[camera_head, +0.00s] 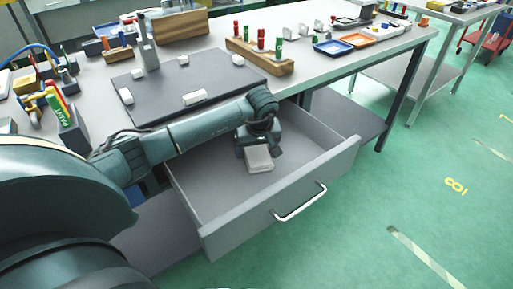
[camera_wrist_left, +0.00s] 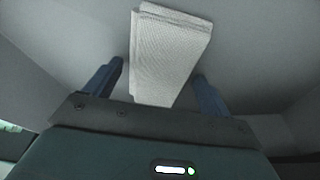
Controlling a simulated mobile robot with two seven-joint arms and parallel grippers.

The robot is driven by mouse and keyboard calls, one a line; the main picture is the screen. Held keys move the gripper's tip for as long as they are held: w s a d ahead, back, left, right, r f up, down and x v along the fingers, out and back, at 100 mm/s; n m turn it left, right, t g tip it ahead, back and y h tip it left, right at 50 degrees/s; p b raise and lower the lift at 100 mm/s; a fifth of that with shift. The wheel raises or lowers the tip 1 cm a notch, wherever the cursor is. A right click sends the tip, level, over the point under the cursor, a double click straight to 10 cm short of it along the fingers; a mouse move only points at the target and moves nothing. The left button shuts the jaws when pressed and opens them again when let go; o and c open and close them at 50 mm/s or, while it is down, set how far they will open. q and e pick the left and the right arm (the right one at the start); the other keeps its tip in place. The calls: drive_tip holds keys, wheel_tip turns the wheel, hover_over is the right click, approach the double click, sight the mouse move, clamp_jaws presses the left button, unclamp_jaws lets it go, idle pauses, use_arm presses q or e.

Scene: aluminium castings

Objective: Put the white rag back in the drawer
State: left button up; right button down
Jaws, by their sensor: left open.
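The white rag (camera_head: 258,158) is a folded, pale rectangular pad inside the open grey drawer (camera_head: 215,215). It also shows in the left wrist view (camera_wrist_left: 168,50), lying between and beyond the two fingers. My left gripper (camera_head: 256,148) is over the drawer, right at the rag, pointing down. In the left wrist view the left gripper (camera_wrist_left: 160,90) has its fingers apart, with visible gaps on both sides of the rag. The drawer is pulled well out, and its bar handle (camera_head: 300,203) is on the front panel. My right gripper is not seen.
The workbench (camera_head: 330,75) above the drawer carries a dark mat (camera_head: 165,85) with several white blocks, a wooden marker holder (camera_head: 260,58), and blue and orange trays (camera_head: 333,47). My left arm crosses over the bench's front edge.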

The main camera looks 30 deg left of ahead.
sight(259, 159)
use_arm(q)
drive_tip(key=p+v, duration=0.1)
drive_tip(key=v, duration=1.1)
drive_tip(key=shift+r, duration=0.15)
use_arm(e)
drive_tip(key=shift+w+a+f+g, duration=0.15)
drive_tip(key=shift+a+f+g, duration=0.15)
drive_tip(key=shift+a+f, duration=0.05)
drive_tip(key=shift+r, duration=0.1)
